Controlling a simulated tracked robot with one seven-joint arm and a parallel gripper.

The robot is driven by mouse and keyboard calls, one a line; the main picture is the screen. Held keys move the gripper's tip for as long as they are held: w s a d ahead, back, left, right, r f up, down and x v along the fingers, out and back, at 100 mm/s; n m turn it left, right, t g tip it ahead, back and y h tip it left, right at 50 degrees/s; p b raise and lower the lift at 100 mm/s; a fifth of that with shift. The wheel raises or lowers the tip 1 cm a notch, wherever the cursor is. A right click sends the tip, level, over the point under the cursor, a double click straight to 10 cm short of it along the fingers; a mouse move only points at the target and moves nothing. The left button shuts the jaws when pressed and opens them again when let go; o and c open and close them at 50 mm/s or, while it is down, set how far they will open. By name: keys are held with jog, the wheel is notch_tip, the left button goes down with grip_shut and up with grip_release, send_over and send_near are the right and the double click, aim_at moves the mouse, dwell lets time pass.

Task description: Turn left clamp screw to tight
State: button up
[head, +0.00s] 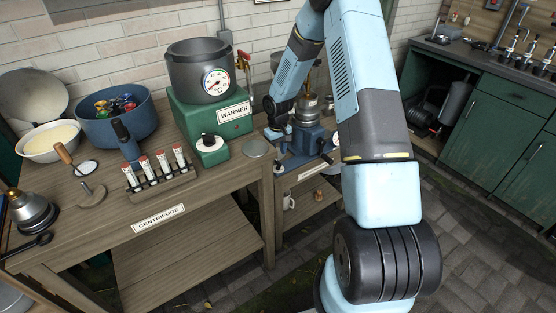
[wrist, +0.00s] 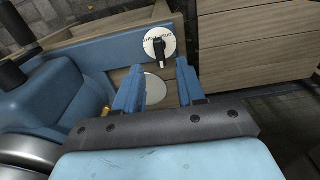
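In the wrist view, a blue machine (wrist: 45,95) with black posts (wrist: 10,73) fills the left side. A round white dial (wrist: 160,44) with a black knob across it lies beyond the fingertips; its lettering is too small to read. I cannot tell which part is the left clamp screw. My gripper (wrist: 158,80) is open and empty, its blue fingers either side of a pale disc and apart from the dial. In the head view, the blue machine (head: 306,146) stands on the second bench, partly hidden by my arm, with my gripper (head: 276,133) at its left.
The left wooden bench (head: 190,208) holds a green warmer (head: 215,115) with a pot, a blue bowl (head: 117,118), a cream bowl (head: 48,142) and a tube rack (head: 160,178). Green cabinets (head: 490,135) stand at right. Paved floor (head: 470,220) is open there.

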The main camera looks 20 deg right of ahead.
aim_at(278, 161)
jog(key=shift+f, duration=2.5)
grip_shut()
